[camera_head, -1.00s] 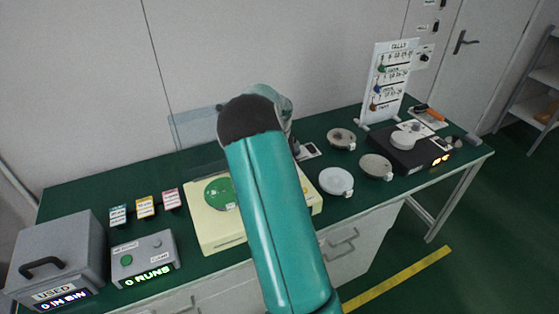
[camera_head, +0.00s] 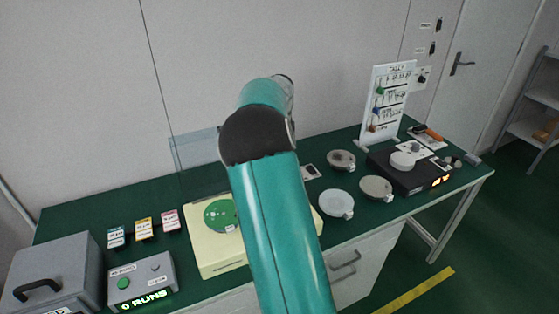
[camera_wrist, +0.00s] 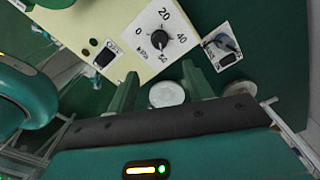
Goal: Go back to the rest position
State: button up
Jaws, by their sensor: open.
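My gripper (camera_wrist: 162,84) shows in the wrist view with its two green fingers apart. A round white disc (camera_wrist: 166,94) shows in the gap between the fingertips; I cannot tell how far beyond them it is. Nothing is held. In the head view my teal arm rises through the middle and hides the gripper. Part of the cream lapping machine (camera_head: 212,257) is behind the arm, with a green round plate (camera_head: 220,215) on top. In the wrist view the machine's numbered dial (camera_wrist: 160,38) and a black rocker switch (camera_wrist: 105,57) are just above the fingers.
On the green bench (camera_head: 85,197) stand a grey used bin (camera_head: 55,270), a control box (camera_head: 142,280) and several small labelled cards. Round dishes (camera_head: 337,203), a black instrument (camera_head: 410,170) and a tally board (camera_head: 388,100) are at right. A clear panel (camera_head: 195,160) stands behind the machine.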

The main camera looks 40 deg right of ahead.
jog(key=shift+r, duration=0.15)
dwell(0.4)
jog(key=s+a+r+n+t, duration=0.1)
jog(key=s+a+r+n, duration=0.25)
jog(key=a, duration=0.35)
jog(key=s+a+r+n+t, duration=0.1)
jog(key=s+a+r+n, duration=0.3)
jog(key=a, duration=0.3)
jog(key=s+a+r+n+t, duration=0.1)
jog(key=s+a+r+n, duration=0.1)
jog(key=a+r+n, duration=0.45)
jog(key=s+a+f+n+t, duration=0.2)
jog(key=s+a+f+n, duration=0.2)
jog(key=s+a+n, duration=0.8)
jog(key=s+a, duration=0.3)
jog(key=a, duration=0.1)
jog(key=shift+s+n+t, duration=0.15)
jog(key=shift+n+t, duration=0.15)
jog(key=shift+n, duration=0.1)
jog(key=shift+f, duration=0.1)
